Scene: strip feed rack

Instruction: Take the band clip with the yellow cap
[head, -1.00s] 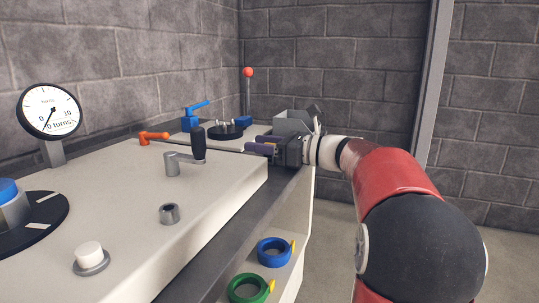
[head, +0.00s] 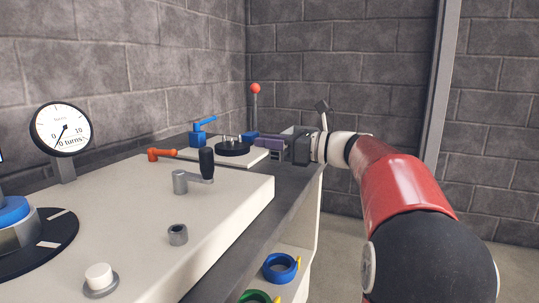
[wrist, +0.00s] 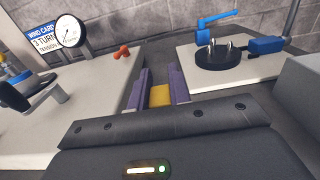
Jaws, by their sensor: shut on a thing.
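My gripper (head: 262,140) has purple fingers and is at the far right end of the bench, beside the black round plate. In the wrist view my gripper (wrist: 160,88) has one finger on each side of a yellow block, the yellow cap (wrist: 160,96) of the band clip. The fingers are shut on it. The rest of the clip is not visible in the wrist view. In the head view the clip is hidden by the gripper, and I cannot tell whether it touches the bench.
A black-handled crank (head: 206,165), orange lever (head: 163,152), blue clamp (head: 200,132) and red-ball post (head: 255,89) stand on the bench. A blue roll (head: 280,267) and green roll (head: 257,297) sit on the lower shelf.

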